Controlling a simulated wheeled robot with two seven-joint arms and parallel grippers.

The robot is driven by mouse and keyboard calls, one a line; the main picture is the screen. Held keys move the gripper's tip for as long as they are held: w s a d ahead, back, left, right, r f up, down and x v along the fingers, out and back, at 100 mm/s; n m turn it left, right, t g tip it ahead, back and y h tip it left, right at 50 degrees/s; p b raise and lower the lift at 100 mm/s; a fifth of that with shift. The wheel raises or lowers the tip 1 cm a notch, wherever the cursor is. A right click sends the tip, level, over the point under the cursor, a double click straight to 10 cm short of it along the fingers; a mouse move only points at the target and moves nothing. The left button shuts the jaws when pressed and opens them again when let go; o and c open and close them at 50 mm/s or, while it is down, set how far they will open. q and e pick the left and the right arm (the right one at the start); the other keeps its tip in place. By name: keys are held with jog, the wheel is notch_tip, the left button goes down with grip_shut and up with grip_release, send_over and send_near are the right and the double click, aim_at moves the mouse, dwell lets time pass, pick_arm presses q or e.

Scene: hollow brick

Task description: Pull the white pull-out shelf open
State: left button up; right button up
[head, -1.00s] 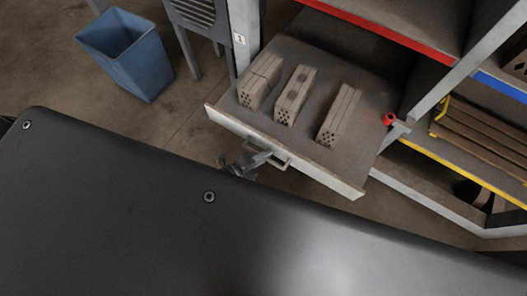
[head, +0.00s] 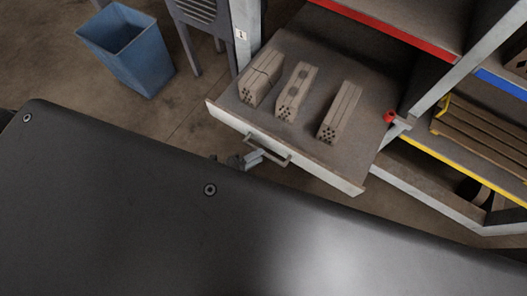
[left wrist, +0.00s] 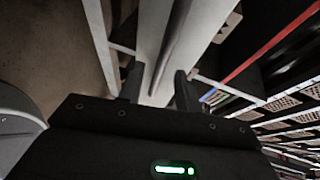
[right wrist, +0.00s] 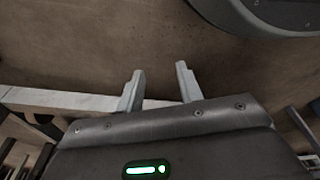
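The white pull-out shelf (head: 218,112) stands well out from the rack in the head view, with its grey deck showing. Its front bar handle (head: 270,152) is in plain view. My left gripper (head: 246,160) is just in front of the handle's left end, mostly hidden by my dark body; any contact cannot be told. In the left wrist view its fingers (left wrist: 158,88) are apart, with long pale panels beyond them. My right gripper (right wrist: 159,86) is open and empty in the right wrist view, above the floor and a pale edge; it is not seen in the head view.
Three hollow bricks (head: 297,90) stand on the shelf deck. A red knob (head: 390,117) is at its right side, by the rack post. A blue bin (head: 127,50) stands on the floor at left. Yellow-edged rack shelving (head: 470,168) is at right.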

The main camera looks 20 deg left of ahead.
pick_arm(q)
jog(key=v, duration=0.7)
pick_arm(e)
jog(key=shift+w+d+f, duration=0.15)
jog(key=shift+d+f, duration=0.05)
jog(key=shift+f, duration=0.2)
jog(key=shift+s, duration=0.3)
